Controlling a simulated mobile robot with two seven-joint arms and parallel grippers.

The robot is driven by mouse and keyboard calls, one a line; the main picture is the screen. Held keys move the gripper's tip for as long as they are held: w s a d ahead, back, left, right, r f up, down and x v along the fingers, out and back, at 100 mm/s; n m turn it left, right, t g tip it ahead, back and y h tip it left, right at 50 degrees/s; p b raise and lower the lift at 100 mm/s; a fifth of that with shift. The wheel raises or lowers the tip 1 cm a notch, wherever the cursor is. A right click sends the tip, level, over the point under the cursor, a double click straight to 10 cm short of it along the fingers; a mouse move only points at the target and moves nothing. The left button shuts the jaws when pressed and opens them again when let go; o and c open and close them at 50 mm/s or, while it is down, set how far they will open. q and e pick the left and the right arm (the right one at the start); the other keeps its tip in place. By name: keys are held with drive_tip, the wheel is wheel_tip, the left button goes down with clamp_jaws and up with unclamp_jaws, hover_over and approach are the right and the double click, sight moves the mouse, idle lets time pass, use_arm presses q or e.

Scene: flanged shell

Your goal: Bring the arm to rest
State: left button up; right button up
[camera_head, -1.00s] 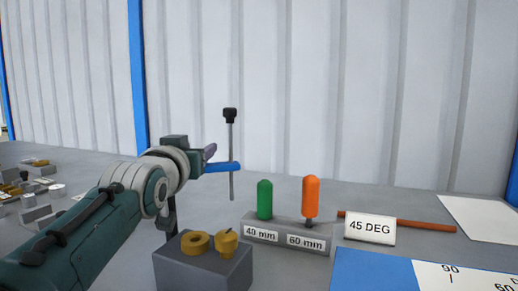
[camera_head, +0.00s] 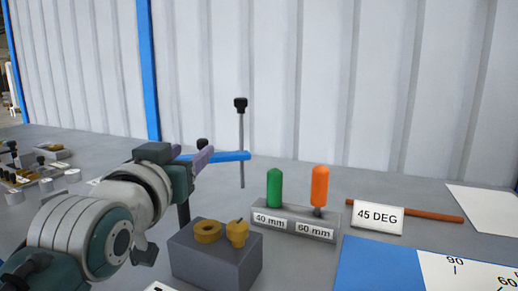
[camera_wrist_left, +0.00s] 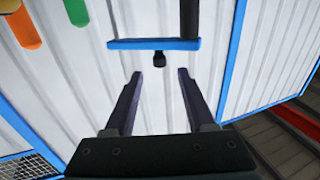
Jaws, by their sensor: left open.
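My left gripper (camera_head: 203,157) shows at left centre in the head view, its purple fingers near a blue bar (camera_head: 230,156). In the left wrist view the two fingers (camera_wrist_left: 160,73) stand wide apart with nothing held between them. The blue bar (camera_wrist_left: 150,44) lies beyond the fingertips there, and I cannot tell the exact gap. A thin grey rod with a black knob (camera_head: 240,104) stands upright by the bar's right end. My right gripper is not in view.
A grey block (camera_head: 215,262) with brass parts stands in front of the arm. To its right are a holder (camera_head: 292,228) with green (camera_head: 274,188) and orange (camera_head: 320,186) pegs, a "45 DEG" sign (camera_head: 377,217) and a brown rod (camera_head: 435,212). Small parts lie far left.

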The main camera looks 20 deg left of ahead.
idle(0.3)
use_arm(q)
drive_tip(key=s+d+r+m+g+h+p, duration=0.1)
drive_tip(key=s+d+m+g+h+p, duration=0.15)
drive_tip(key=s+g+p, duration=0.9)
drive_tip(key=s+d+r+m+g+h+p, duration=0.15)
drive_tip(key=s+d+p, duration=0.4)
drive_tip(key=s, duration=1.35)
wheel_tip(320, 180, up, 36)
drive_tip(key=a+g+p, duration=0.1)
drive_tip(key=p, duration=3.7)
drive_tip(key=shift+a, duration=0.35)
drive_tip(key=shift+f, duration=0.1)
drive_tip(key=shift+s, duration=0.1)
